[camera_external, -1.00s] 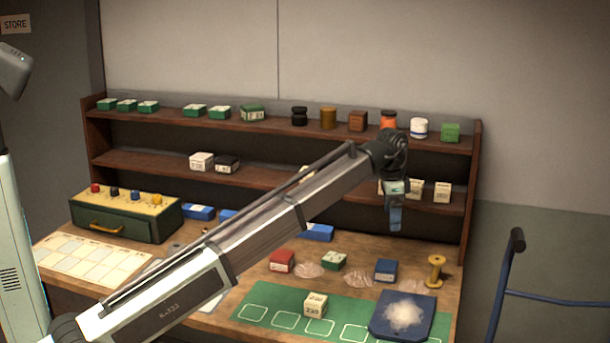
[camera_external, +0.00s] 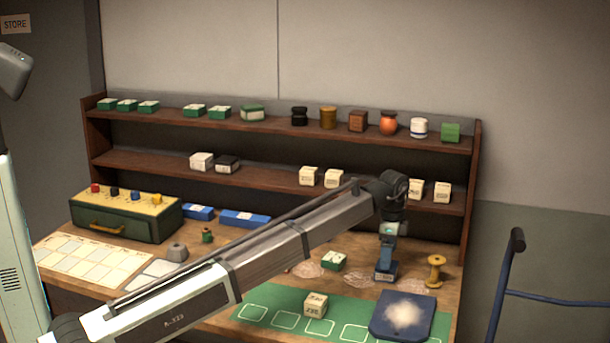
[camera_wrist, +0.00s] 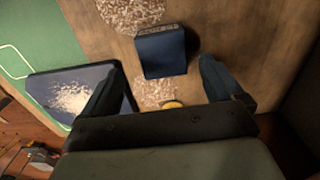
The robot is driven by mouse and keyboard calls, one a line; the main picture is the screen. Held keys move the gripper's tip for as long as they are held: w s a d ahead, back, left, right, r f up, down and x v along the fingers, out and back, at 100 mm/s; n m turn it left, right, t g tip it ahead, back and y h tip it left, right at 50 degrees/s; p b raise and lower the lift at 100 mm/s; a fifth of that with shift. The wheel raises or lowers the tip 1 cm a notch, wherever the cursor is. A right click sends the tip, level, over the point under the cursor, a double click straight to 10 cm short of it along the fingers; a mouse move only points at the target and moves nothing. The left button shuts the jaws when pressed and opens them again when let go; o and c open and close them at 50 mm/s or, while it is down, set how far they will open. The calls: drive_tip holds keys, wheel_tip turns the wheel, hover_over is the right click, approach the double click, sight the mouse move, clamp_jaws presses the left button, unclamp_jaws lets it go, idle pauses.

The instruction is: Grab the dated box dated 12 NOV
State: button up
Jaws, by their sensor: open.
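My gripper (camera_external: 387,256) is low over the right part of the desk, pointing down at a small dark blue box (camera_external: 386,278). In the wrist view the blue box (camera_wrist: 161,54) lies ahead of the two spread fingers (camera_wrist: 160,80), roughly centred between them; nothing is held. Whether the fingers reach beside the box is unclear. A green box with a pale top (camera_external: 333,262) sits to its left. A cream box with dark print (camera_external: 316,305) stands on the green mat (camera_external: 283,322). No date is readable on any box, so I cannot tell which says 12 NOV.
A yellow spool (camera_external: 435,272) stands right of the blue box. A dark blue tray (camera_external: 378,331) with pale material lies in front. Shelves behind hold small boxes (camera_external: 309,176) and jars (camera_external: 389,123). My arm hides part of the desk.

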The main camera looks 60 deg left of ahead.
drive_tip(key=shift+a+f, duration=0.2)
drive_tip(key=shift+f, duration=2.75)
drive_tip(key=shift+c, duration=0.4)
drive_tip(key=c, duration=1)
